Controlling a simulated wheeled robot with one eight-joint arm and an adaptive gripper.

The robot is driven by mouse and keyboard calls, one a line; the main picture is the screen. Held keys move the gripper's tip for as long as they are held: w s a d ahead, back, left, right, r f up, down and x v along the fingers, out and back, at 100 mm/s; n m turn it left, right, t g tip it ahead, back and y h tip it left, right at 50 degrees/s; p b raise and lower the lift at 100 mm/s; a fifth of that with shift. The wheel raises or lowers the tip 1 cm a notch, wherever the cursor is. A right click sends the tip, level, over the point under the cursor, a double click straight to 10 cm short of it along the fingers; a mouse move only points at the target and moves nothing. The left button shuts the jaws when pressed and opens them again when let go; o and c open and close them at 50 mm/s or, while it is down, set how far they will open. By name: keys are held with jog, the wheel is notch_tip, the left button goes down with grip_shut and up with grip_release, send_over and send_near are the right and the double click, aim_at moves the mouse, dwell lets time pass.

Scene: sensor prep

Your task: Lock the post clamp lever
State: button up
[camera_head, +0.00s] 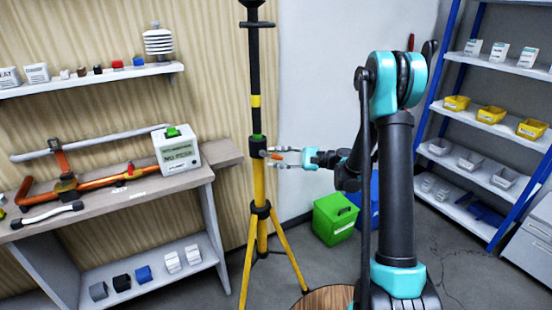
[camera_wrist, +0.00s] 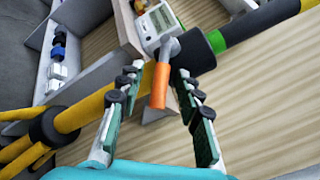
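The post clamp (camera_head: 257,147) is a black collar on the yellow and black tripod post, with a green band just above it. In the wrist view, the clamp (camera_wrist: 196,52) has a grey pivot and a lever with an orange handle (camera_wrist: 160,86). The lever (camera_head: 277,156) sticks out to the right from the collar in the head view. My gripper (camera_head: 275,158) is open at the clamp's right side. In the wrist view, the fingers of my gripper (camera_wrist: 158,76) stand on either side of the orange handle, with gaps visible. Contact with the handle is not apparent.
A workbench (camera_head: 120,195) with orange pipework and a white display box (camera_head: 177,150) stands left of the post. The tripod legs (camera_head: 288,250) spread below. A green bin (camera_head: 335,217) stands behind on the floor. Shelving (camera_head: 490,125) is at right.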

jog(key=shift+a, duration=0.1)
grip_shut()
dwell(0.5)
jog(key=shift+w+d+r+n+h, duration=0.1)
jog(key=shift+d+r+n+h, duration=0.1)
jog(key=shift+r+n+h, duration=0.7)
jog(key=shift+r+n+t+h, duration=0.15)
jog(key=shift+r+n+h, duration=0.1)
jog(key=shift+h, duration=0.45)
jog(key=shift+r+n+t+h, duration=0.15)
jog(key=shift+n+h, duration=0.1)
jog(key=shift+h, duration=0.45)
jog(key=shift+w, duration=0.1)
jog(key=shift+d, duration=0.1)
grip_release()
